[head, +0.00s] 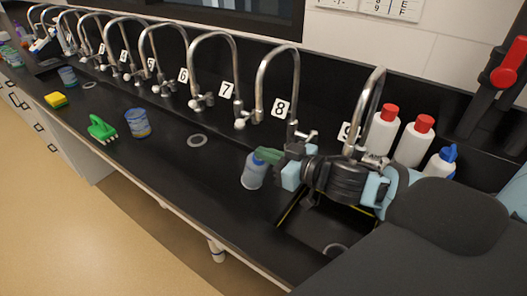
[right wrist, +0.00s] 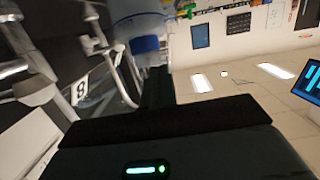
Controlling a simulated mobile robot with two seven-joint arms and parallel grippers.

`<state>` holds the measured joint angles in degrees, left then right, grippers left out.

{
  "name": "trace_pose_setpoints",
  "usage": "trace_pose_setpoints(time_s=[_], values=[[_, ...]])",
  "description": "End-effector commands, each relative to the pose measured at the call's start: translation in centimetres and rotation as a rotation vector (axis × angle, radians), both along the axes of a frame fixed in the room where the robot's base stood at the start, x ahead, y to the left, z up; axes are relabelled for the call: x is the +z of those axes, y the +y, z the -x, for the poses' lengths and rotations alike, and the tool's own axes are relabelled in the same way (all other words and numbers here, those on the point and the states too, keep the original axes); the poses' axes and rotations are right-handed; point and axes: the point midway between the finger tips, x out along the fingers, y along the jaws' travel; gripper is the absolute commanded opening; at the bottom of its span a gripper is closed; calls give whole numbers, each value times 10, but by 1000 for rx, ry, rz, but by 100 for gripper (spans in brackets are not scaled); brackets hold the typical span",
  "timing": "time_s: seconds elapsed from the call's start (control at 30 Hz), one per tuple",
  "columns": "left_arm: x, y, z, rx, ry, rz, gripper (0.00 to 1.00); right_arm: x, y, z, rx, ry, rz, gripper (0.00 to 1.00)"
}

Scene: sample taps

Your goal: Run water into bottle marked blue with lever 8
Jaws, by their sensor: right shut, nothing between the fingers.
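A translucent bluish bottle (head: 253,173) stands on the black counter in front of tap 8, left of the sink. In the right wrist view a bottle (right wrist: 139,28) with a blue band shows at the top. No running water is visible.
Red-capped white bottles (head: 383,130) and a blue-capped one (head: 441,161) stand at right. A sink (head: 318,235) lies below my arm. Further left are a blue container (head: 138,123), a green brush (head: 101,129) and a yellow sponge (head: 55,100). The counter's front middle is clear.

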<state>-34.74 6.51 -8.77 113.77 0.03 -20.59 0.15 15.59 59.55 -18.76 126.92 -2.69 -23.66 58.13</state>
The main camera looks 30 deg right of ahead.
Motion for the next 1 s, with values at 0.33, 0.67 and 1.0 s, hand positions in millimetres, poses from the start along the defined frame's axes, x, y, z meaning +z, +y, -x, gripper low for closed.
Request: trace_pose_setpoints(time_s=[0.33, 0.67, 1.0], values=[[12, 0, -10, 1, -28, 2, 75, 3, -1, 0, -3, 9, 3, 0], [21, 2, -14, 0, -45, -2, 75, 8, -10, 11, -7, 16, 2, 0], [24, 4, -16, -5, -52, -8, 75, 10, -20, 40, -6, 13, 2, 0]])
